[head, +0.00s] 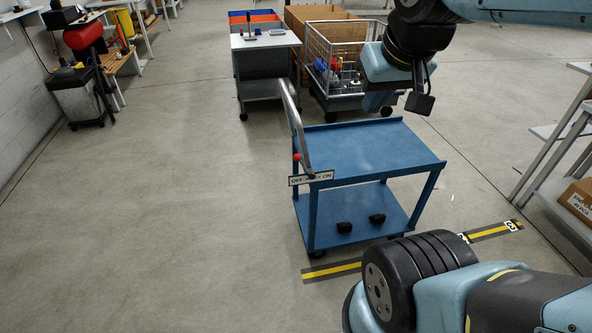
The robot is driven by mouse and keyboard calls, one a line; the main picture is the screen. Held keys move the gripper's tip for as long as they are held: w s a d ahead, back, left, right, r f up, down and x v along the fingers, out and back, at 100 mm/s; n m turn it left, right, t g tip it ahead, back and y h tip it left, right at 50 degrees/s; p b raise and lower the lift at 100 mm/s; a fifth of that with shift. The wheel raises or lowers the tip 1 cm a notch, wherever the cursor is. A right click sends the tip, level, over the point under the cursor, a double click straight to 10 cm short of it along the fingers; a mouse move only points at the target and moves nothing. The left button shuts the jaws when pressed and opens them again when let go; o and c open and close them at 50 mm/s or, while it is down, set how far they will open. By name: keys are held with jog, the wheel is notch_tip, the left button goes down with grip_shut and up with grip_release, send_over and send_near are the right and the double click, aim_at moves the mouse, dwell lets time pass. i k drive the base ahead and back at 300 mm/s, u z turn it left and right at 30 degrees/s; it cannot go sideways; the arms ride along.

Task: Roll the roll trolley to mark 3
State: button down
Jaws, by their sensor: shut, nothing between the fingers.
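The blue trolley (362,148) stands upright in the middle of the head view, with two shelves and a grey bar handle (293,115) slanting up at its left end. A red knob (296,157) and an OFF/ON plate (311,179) sit near the handle's foot. A yellow-and-dark floor strip (333,271) runs by its front wheels and continues to the right to a small white tag (512,225), whose character I cannot read surely. My arm covers the strip's middle. My gripper (375,103) is shut and empty above the trolley's far side, apart from it; its fingertips are hard to make out.
Two dark blocks (360,222) lie on the trolley's lower shelf. A wire cage cart (343,60) and a grey-topped cart (264,40) stand close behind. Shelving with a cardboard box (578,199) is at the right. The floor to the left is clear.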

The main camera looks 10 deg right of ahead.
aim_at(347, 153)
jog(key=u, duration=0.1)
jog(key=i, duration=0.9)
jog(key=z, duration=0.3)
jog(key=k, duration=0.8)
jog(key=u, duration=0.25)
jog(key=i, duration=0.8)
jog(key=z, duration=0.05)
